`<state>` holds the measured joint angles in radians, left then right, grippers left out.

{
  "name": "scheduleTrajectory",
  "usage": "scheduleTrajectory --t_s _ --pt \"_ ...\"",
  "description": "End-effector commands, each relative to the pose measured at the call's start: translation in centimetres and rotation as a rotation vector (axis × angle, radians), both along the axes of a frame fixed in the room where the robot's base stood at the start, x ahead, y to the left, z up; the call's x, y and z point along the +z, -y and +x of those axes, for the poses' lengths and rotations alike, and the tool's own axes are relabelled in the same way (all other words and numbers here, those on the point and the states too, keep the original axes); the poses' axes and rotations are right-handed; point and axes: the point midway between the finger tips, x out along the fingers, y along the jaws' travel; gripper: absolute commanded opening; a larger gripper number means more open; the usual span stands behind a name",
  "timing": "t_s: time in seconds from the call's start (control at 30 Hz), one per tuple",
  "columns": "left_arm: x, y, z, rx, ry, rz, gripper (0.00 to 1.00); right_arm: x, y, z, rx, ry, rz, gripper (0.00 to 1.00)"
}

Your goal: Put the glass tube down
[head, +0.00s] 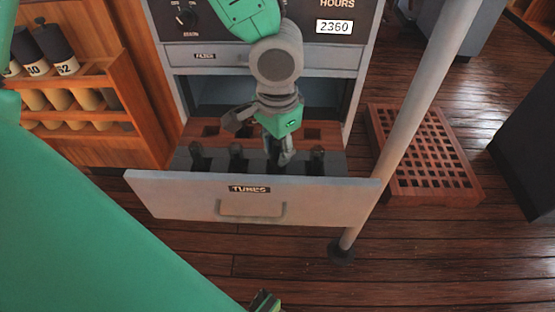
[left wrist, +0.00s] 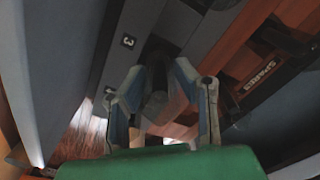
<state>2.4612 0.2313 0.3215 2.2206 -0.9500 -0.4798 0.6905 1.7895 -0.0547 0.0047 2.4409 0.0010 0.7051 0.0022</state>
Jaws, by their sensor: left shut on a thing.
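My left gripper (head: 284,158) points down into an open drawer and is shut on a dark tube. The held tube (left wrist: 155,103) shows between the two fingers in the left wrist view; in the head view the fingers mostly hide it. It is at the dark slotted row in the drawer; I cannot tell whether its base is seated in a slot. The drawer front (head: 170,196) is grey and labelled TUBES. Other dark tubes stand upright in the row: two left of the gripper (head: 197,157) (head: 236,158) and one right of it (head: 317,160). My right gripper is not clearly visible.
A reddish strip labelled SPARES (left wrist: 240,62) lies beside the row. The grey cabinet (head: 215,57) rises behind the drawer. A pale pole (head: 410,115) stands close on the right, with a wooden grating (head: 425,165) beyond. A wooden rack (head: 75,82) is at left.

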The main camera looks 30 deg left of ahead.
Motion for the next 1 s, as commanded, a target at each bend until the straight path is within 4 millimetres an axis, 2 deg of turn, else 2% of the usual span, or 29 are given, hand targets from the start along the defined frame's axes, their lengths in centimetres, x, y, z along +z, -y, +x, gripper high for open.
scheduleTrajectory --t_s 0.03,0.13,0.5,0.53,0.57,0.6,0.87,1.0 --pt "-1.2 0.0 -0.1 0.001 -0.003 0.001 0.00 -0.7 0.0 0.0 0.000 0.000 0.000 0.47" --pt "-2.5 0.0 0.0 0.001 -0.003 0.000 0.00 -1.3 0.0 0.0 0.000 0.000 0.000 0.47" --pt "-2.7 0.0 0.0 0.000 -0.001 0.000 0.00 -1.4 0.0 0.0 0.000 0.000 0.000 0.47" --pt "-2.7 0.0 0.0 0.001 -0.001 0.000 0.33 -1.3 0.0 0.0 0.000 0.000 0.000 0.47" --pt "-2.7 0.0 0.0 0.001 -0.001 0.000 0.43 -1.3 0.0 0.0 0.000 0.000 0.000 0.47" --pt "-2.7 0.0 0.0 0.001 -0.001 0.000 0.47 -1.3 0.0 0.0 0.000 0.000 0.000 0.47" --pt "-2.6 0.0 0.0 0.001 -0.001 -0.001 0.47 -1.3 0.0 0.0 0.000 0.000 0.000 0.47" --pt "-1.7 0.0 0.0 0.001 0.000 0.000 0.47 -0.8 0.0 0.0 0.000 0.000 0.000 0.47"
